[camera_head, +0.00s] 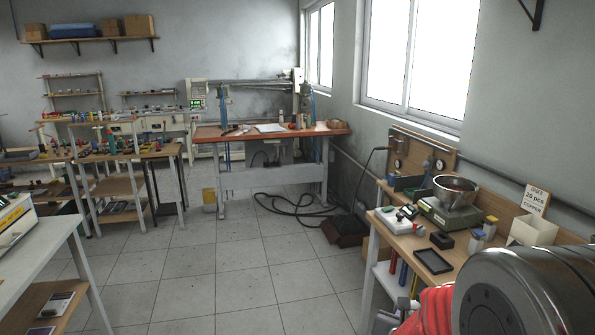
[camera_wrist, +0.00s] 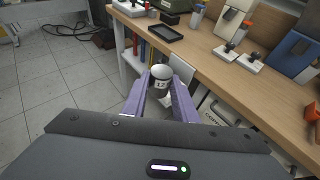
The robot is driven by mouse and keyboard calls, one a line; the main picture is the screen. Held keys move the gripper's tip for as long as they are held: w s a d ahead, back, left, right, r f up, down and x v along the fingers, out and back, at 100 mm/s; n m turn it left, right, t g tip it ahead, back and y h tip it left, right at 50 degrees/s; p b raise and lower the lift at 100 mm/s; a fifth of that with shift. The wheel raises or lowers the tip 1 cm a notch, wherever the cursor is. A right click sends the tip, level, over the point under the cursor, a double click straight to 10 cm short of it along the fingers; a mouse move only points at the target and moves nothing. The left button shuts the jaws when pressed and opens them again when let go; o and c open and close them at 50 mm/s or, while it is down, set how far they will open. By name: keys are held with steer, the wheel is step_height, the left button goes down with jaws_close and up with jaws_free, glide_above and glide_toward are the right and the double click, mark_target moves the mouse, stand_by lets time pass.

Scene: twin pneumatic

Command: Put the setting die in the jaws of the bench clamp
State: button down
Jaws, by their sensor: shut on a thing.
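My gripper (camera_wrist: 161,88) shows in the wrist view with its two purple fingers closed around a short, pale grey cylinder marked "12", which looks like the setting die (camera_wrist: 161,74). The die sits between the fingertips with its round top facing up, in front of the wooden bench's edge. Its lower part is hidden by the fingers. I cannot pick out the bench clamp for certain in either view. In the head view the die is not clearly visible.
The wooden bench (camera_head: 409,238) on the right holds a scale with a steel bowl (camera_head: 455,190), a black tray (camera_head: 433,261) and a card holder (camera_head: 533,231). A red-topped workbench (camera_head: 270,132) stands at the back, with a black hose on the tiles. The middle floor (camera_head: 220,270) is clear.

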steer(key=w+a+n+t+y, duration=0.1)
steer(key=a+n+y, duration=0.2)
steer(key=a, duration=1)
steer(key=shift+w+a+r+t, duration=0.15)
steer(key=shift+w+a+t, duration=0.15)
steer(key=shift+a, duration=0.1)
